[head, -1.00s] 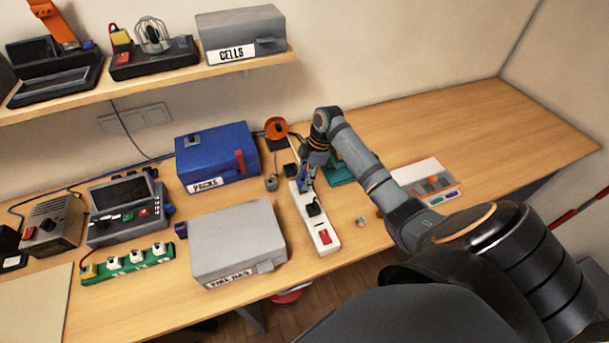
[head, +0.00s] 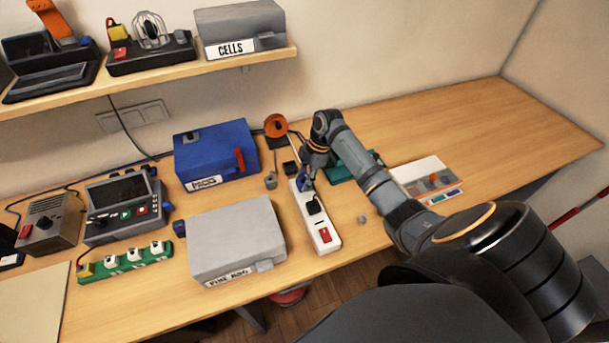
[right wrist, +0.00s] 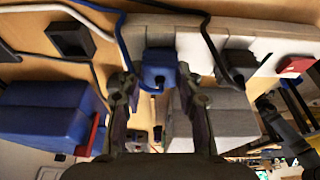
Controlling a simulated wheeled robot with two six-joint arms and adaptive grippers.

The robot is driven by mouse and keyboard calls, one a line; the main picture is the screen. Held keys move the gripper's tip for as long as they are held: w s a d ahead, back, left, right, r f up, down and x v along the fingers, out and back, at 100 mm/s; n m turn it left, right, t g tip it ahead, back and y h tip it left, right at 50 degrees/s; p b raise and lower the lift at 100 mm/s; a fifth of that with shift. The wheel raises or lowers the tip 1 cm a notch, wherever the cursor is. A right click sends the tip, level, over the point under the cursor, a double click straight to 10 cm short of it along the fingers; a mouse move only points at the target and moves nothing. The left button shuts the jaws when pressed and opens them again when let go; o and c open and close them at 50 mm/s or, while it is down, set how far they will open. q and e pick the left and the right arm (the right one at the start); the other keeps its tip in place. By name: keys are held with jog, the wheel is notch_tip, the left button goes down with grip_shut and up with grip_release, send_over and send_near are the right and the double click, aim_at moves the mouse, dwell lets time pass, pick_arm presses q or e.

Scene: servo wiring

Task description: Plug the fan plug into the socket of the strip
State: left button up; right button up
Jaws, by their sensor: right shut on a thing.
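The white strip (head: 318,222) lies on the table in the head view, with a black plug (head: 313,206) in it and a red switch (head: 325,235) at its near end. My right gripper (head: 306,179) is at the strip's far end. It is shut on a blue plug (right wrist: 158,68) with a blue cable, seen between the fingers (right wrist: 158,95) in the right wrist view. The plug is over or at the strip beside the black plug (right wrist: 236,68); the fingers and plug body hide whether it is seated. My left gripper is not in view.
A grey box (head: 238,240) stands left of the strip and a blue box (head: 215,155) behind it. An orange spool (head: 276,126) and a small black block (head: 290,168) are near the strip's far end.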

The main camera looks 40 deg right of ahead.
jog(key=shift+f, duration=0.15)
jog(key=o, duration=1.2)
jog(key=shift+o, duration=0.2)
jog(key=v, duration=1.2)
